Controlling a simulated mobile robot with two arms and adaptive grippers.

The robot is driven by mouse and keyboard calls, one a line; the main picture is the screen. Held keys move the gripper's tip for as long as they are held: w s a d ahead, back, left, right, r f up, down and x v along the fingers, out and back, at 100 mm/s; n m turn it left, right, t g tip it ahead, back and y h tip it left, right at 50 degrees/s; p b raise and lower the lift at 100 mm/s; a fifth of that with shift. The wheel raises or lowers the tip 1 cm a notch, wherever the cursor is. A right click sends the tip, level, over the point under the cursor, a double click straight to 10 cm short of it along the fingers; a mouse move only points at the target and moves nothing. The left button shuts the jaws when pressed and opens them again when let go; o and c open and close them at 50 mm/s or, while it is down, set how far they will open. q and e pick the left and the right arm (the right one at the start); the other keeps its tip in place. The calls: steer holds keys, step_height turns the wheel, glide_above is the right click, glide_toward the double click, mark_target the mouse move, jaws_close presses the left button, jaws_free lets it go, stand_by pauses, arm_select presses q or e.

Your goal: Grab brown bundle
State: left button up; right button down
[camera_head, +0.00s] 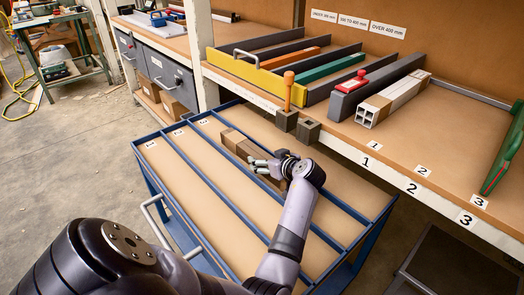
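The brown bundle (238,145) is a long box-like piece lying in a lane of the blue-framed cart. My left gripper (260,163) is at the bundle, over its middle to near part, with its fingers pointing left. The gripper and wrist cover part of the bundle, and a bit of it shows again below them. The fingertips look a little apart, but I cannot tell whether they grip the bundle or only sit over it. My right gripper is not in view.
The cart (165,180) has lanes split by blue dividers, otherwise bare. A bench behind holds a yellow-fronted rack (245,72) with coloured bars, an orange-handled tool (288,92) and a brown-wrapped bundle of white tubes (392,98). A green machine part (505,150) stands at right.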

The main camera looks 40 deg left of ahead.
arm_select(q)
jaws_close()
steer(key=shift+a, duration=0.1)
stand_by(0.8)
